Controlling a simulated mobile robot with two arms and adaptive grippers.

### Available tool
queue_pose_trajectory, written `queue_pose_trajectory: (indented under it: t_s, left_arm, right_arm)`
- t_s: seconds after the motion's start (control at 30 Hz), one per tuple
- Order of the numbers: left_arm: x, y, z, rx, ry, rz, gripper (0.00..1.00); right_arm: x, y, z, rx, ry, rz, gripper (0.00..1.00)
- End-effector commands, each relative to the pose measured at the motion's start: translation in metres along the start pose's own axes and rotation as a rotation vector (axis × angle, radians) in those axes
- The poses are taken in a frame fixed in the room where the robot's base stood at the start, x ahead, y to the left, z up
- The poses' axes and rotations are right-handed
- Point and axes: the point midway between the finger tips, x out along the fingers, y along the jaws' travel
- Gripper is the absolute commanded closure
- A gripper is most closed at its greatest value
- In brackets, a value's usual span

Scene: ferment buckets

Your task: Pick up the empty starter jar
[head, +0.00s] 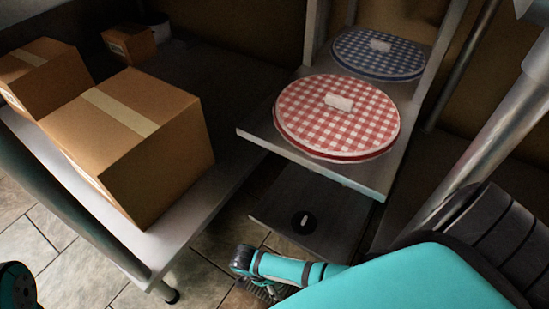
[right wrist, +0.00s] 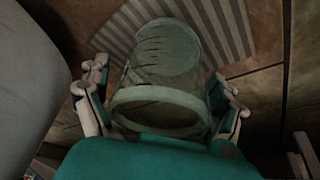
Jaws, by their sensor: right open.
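The starter jar (right wrist: 168,72) is a greenish clear glass jar in the right wrist view. Its round rim faces the camera and its round far end lies beyond; I see no clear contents. My right gripper (right wrist: 160,90) is open, with one finger on each side of the jar; whether either finger touches the glass I cannot tell. The teal palm hides part of the near side. I cannot make out the jar in the head view. My left gripper is not in view; only a dark and teal part of me shows at the lower left corner.
Buckets with a red checked lid (head: 338,115) and a blue checked lid (head: 379,54) stand on a shelf (head: 257,128). Cardboard boxes (head: 135,140) crowd the left table. A ribbed grey surface (right wrist: 228,25) lies behind the jar.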

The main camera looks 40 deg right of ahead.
Motion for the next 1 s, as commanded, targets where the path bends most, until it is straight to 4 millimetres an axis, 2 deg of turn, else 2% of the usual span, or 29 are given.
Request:
queue_pose_trajectory:
  t_s: [0.07, 0.3, 0.77, 1.0]
  left_arm:
    - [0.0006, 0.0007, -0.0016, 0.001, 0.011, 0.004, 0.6]
    - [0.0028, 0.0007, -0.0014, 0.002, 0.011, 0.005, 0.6]
    - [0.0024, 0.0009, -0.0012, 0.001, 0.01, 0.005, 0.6]
    - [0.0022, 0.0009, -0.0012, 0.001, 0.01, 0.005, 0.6]
  right_arm:
    - [0.0056, -0.0006, 0.0002, 0.001, 0.0, 0.0, 0.07]
    - [0.0048, -0.0003, -0.0002, 0.001, -0.001, 0.0, 0.07]
    - [0.0058, -0.0004, -0.001, 0.001, 0.001, 0.0, 0.66]
    - [0.0065, -0.0006, -0.0016, 0.002, 0.003, -0.001, 0.67]
